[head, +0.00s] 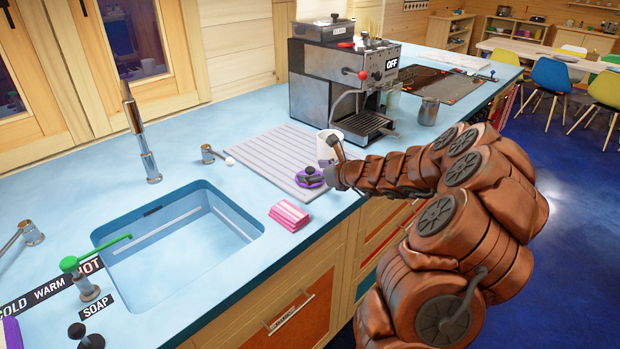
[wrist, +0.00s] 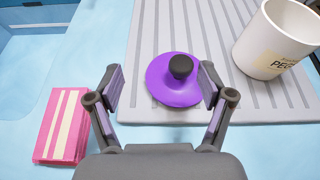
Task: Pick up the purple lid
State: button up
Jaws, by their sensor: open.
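The purple lid (wrist: 178,92) is a round disc with a black knob on top. It lies on the grey ribbed drying mat (wrist: 150,40), near the mat's front edge. In the head view the lid (head: 303,181) is partly covered by my gripper (head: 318,176). In the wrist view my gripper (wrist: 160,84) is open, with one finger on each side of the lid. The knob sits between the fingertips, closer to the right one. Nothing is held. Whether a finger touches the lid I cannot tell.
A white mug (wrist: 278,40) stands on the mat just right of the lid. A pink striped cloth (head: 289,214) lies left, beside the sink (head: 180,245). A coffee machine (head: 330,85) stands behind. The mat's back left area is clear.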

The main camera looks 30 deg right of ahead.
aim_at(306, 171)
jog(key=d, duration=0.1)
jog(key=d+f+m, duration=0.1)
jog(key=d, duration=0.1)
jog(key=shift+s+f+m+h, duration=0.1)
jog(key=shift+f+m+h, duration=0.05)
jog(key=shift+m+h, duration=0.2)
jog(key=shift+w+d+f+h, duration=0.1)
jog(key=shift+w+f+h, duration=0.05)
jog(key=shift+w+h, duration=0.1)
jog(key=shift+a+p+x, duration=0.2)
jog(key=shift+p+x, duration=0.25)
jog(key=shift+x, duration=1.35)
jog(key=shift+a+p+x, duration=0.2)
jog(key=shift+p+x, duration=0.2)
jog(key=shift+x, duration=1.35)
jog(key=shift+c, duration=0.2)
